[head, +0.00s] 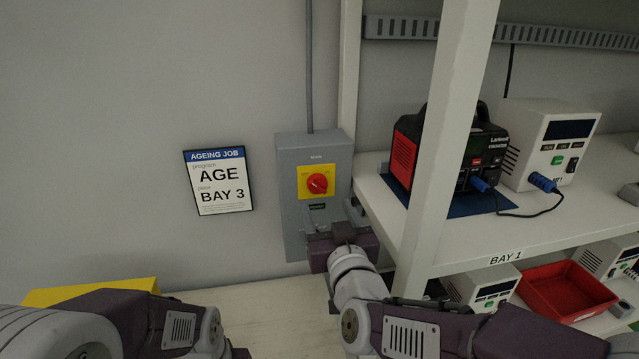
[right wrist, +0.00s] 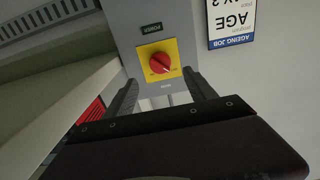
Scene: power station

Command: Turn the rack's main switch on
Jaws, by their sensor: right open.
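The main switch is a red rotary knob (head: 317,183) on a yellow plate (head: 304,194), fixed to a grey wall box (head: 289,228) beside the rack. My right gripper (head: 331,213) is open and empty in front of the box's lower part, below the knob in the head view. In the right wrist view the knob (right wrist: 160,63) shows upside down, just beyond and between my two fingertips (right wrist: 160,78). The fingers appear apart from it. Small markings around the knob are too blurred to read. My left arm shows at the lower left; its gripper is out of view.
A white rack post (head: 443,150) and a shelf edge (head: 480,262) stand close to the right of my right arm. The shelf holds a red and black unit (head: 403,150) and a white unit (head: 548,145). An "AGE BAY 3" sign (head: 220,180) hangs left of the box.

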